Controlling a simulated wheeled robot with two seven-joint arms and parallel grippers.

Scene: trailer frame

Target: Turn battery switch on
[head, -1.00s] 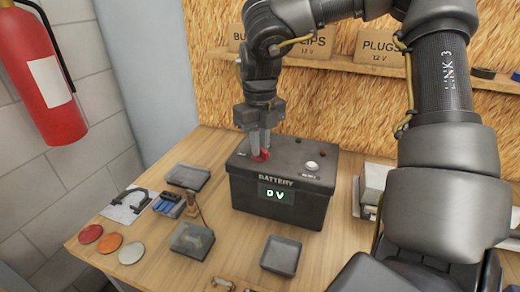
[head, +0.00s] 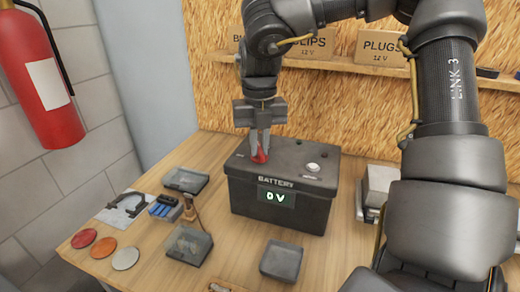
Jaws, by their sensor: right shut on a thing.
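The black battery (head: 280,206) stands on the wooden table, and its display (head: 276,197) reads 0 V. A red switch (head: 261,157) sits on the left part of its top. My right gripper (head: 260,150) points down from above, its fingers closed around the red switch and partly hiding it. A white round knob (head: 313,167) is on the right of the battery top. My left gripper is out of view.
Grey trays (head: 282,260) and a glass-like box (head: 188,245) lie in front of and left of the battery. Coloured discs (head: 103,247) lie at the left table edge. A shelf with a PLUGS box (head: 380,48) is behind.

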